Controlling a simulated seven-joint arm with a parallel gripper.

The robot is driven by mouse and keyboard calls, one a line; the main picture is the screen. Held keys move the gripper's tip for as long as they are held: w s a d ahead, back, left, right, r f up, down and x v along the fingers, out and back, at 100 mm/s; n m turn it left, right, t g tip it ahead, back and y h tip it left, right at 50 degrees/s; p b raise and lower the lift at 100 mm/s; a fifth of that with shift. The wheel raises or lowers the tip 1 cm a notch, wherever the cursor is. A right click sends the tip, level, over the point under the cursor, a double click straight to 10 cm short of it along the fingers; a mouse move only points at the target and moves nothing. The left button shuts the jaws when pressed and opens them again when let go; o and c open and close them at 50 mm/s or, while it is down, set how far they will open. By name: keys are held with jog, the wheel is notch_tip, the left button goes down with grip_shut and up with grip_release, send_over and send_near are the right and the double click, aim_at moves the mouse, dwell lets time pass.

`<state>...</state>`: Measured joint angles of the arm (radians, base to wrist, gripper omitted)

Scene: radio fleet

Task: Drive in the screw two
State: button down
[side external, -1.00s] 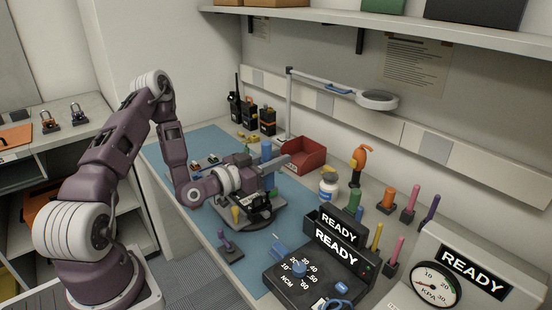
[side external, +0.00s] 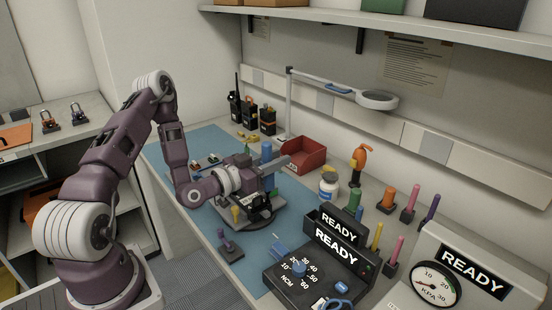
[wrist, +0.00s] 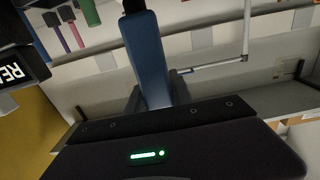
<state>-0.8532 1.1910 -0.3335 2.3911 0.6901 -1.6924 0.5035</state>
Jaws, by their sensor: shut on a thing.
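My gripper (side external: 267,172) is shut on a blue-handled driver (side external: 267,151), held roughly upright over the work fixture. In the wrist view the blue driver (wrist: 148,58) stands between the dark fingers (wrist: 155,98). The fixture is a grey plate (side external: 280,212) on the blue mat, with a dark piece (side external: 259,212) on it, partly hidden by my arm. The driver's tip and screw two are hidden or too small to tell, so I cannot see whether they touch.
A red bin (side external: 303,155) and a white bottle (side external: 328,186) stand behind the fixture. A torque controller (side external: 322,268) reading READY is in front right. A purple-handled tool (side external: 228,243) stands near the front edge. A magnifier lamp (side external: 376,99) overhangs the bench.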

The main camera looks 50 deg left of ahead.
jog(key=shift+f, duration=0.55)
dwell(1.6)
jog(key=shift+r, duration=0.1)
notch_tip(320, 180, up, 5)
jog(key=shift+f, duration=0.1)
dwell(0.5)
dwell(0.3)
jog(key=s+d+f+m+g+h, duration=0.2)
jog(key=s+d+f+m+h, duration=0.3)
jog(key=d+h, duration=0.3)
jog(key=shift+s+d+m+h, duration=0.4)
jog(key=shift+s+d, duration=0.25)
jog(key=shift+s, duration=0.15)
jog(key=shift+r, duration=0.1)
